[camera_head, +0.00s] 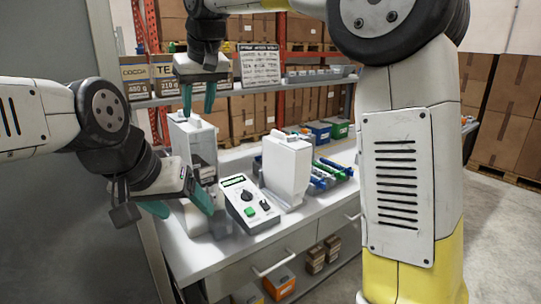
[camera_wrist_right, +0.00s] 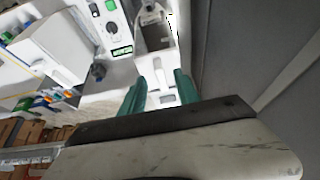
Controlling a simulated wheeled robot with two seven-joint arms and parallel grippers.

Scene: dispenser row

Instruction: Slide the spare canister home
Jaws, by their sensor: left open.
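A pale canister (camera_head: 203,145) with a small grip on its lid stands at the left end of the counter. A similar white canister (camera_head: 287,168) stands to its right; I cannot tell which is the spare. My right gripper (camera_head: 198,98) points down, open and empty, just above the left canister. In the right wrist view, a white top (camera_wrist_right: 160,84) shows beyond and between its teal fingers (camera_wrist_right: 160,92). My left gripper (camera_head: 178,205) is open at the counter's left end, in front of the left canister's lower part, partly hiding what is there.
A control box (camera_head: 248,204) with a green screen and buttons sits between the canisters. Blue and green items (camera_head: 330,174) lie right of the white canister. A shelf (camera_head: 260,88) with boxes is behind. A grey panel (camera_head: 70,40) closes the left side.

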